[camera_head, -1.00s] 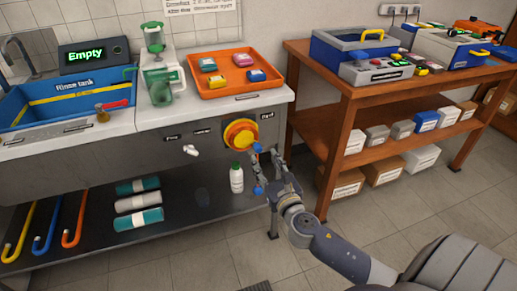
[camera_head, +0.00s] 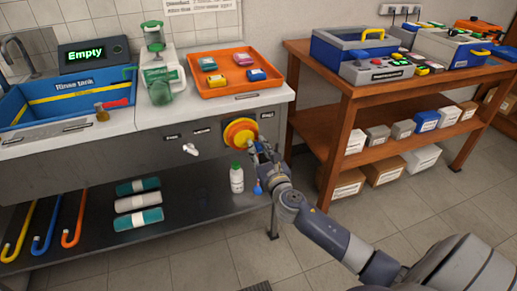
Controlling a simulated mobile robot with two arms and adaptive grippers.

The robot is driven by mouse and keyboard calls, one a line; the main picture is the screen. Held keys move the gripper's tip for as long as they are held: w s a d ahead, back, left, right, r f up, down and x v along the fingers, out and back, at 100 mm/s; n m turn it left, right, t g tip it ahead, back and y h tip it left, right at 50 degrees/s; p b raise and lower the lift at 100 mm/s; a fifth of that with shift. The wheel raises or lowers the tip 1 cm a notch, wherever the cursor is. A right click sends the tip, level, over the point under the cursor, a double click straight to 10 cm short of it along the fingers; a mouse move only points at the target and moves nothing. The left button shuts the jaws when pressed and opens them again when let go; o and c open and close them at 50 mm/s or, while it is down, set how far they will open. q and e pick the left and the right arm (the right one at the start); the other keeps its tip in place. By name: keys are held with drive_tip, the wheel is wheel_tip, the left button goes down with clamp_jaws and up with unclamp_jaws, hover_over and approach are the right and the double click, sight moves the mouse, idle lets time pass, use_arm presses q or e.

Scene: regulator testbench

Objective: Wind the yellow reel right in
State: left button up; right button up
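The yellow reel (camera_head: 239,133), with an orange-red middle, sits on the front of the grey bench, below the worktop's right end. My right gripper (camera_head: 257,168) is at the reel's lower right. Its upper finger overlaps the reel's lower right edge in the picture; I cannot tell if it touches. Its lower, blue-tipped finger hangs well below, so the gripper looks open, with nothing seen between the fingers. My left gripper is not in view.
A white tap-like knob (camera_head: 190,149) is left of the reel. A white bottle with a green cap (camera_head: 236,178) stands on the lower shelf (camera_head: 190,205) near my gripper. An orange tray (camera_head: 236,88) lies above the reel. A wooden bench (camera_head: 345,95) stands to the right.

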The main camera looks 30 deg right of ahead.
clamp_jaws()
